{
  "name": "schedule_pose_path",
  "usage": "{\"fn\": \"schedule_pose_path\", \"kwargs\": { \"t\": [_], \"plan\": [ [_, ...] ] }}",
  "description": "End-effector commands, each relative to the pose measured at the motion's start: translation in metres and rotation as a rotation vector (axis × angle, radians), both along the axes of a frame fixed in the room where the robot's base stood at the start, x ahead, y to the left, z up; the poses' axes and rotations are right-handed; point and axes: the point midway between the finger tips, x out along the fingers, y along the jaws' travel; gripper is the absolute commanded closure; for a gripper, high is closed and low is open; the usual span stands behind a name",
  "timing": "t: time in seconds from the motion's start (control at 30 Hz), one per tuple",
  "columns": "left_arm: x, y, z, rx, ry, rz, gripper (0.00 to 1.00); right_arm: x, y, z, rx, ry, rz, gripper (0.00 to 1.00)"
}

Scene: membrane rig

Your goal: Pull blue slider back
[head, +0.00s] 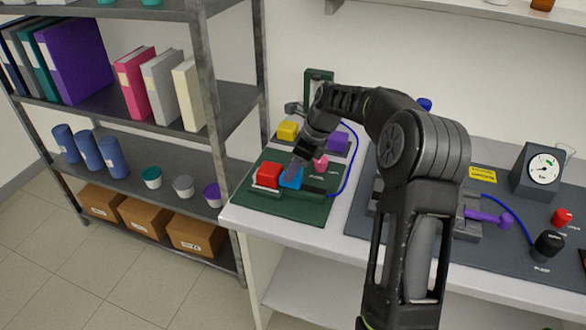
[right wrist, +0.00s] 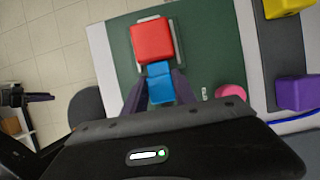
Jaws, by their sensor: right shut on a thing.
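The blue slider (head: 291,177) sits on a dark green board (head: 300,208), right beside a red block (head: 268,174). My right gripper (head: 298,166) reaches down onto the blue slider and is shut on it. In the right wrist view the blue slider (right wrist: 160,83) shows between the two fingers (right wrist: 160,98), with the red block (right wrist: 152,41) just beyond it and close against it. The fingers partly cover the sides of the slider. My left gripper does not show in the head view. At the left edge of the right wrist view a dark arm-like part shows, too unclear to tell.
A pink knob (head: 320,163) is close to the right of the gripper. Yellow (head: 288,131) and purple (head: 337,141) blocks stand behind. A blue tube (head: 352,165) curves past the board. A shelf rack (head: 236,105) stands left; a gauge (head: 541,168) stands at right.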

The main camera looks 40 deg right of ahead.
Motion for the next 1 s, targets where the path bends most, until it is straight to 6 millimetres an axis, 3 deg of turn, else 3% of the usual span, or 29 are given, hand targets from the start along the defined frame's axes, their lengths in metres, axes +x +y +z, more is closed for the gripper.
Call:
{"fn": "schedule_pose_path", "kwargs": {
  "t": [0.33, 0.63, 0.9, 0.93, 1.0],
  "plan": [
    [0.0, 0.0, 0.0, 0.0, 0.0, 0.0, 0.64, 0.0, -0.001, 0.001, -0.002, -0.001, -0.001, 1.0],
    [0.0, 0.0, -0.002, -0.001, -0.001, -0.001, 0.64, -0.031, -0.022, 0.0, -0.001, -0.001, -0.003, 1.0],
    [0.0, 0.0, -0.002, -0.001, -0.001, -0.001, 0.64, -0.033, -0.024, 0.0, -0.002, 0.002, -0.001, 1.0],
    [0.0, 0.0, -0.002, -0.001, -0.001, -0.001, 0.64, -0.033, -0.024, 0.0, -0.003, 0.003, -0.001, 0.66],
    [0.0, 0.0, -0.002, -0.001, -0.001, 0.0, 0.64, -0.033, -0.024, 0.0, -0.002, 0.002, -0.001, 0.6]
  ]
}}
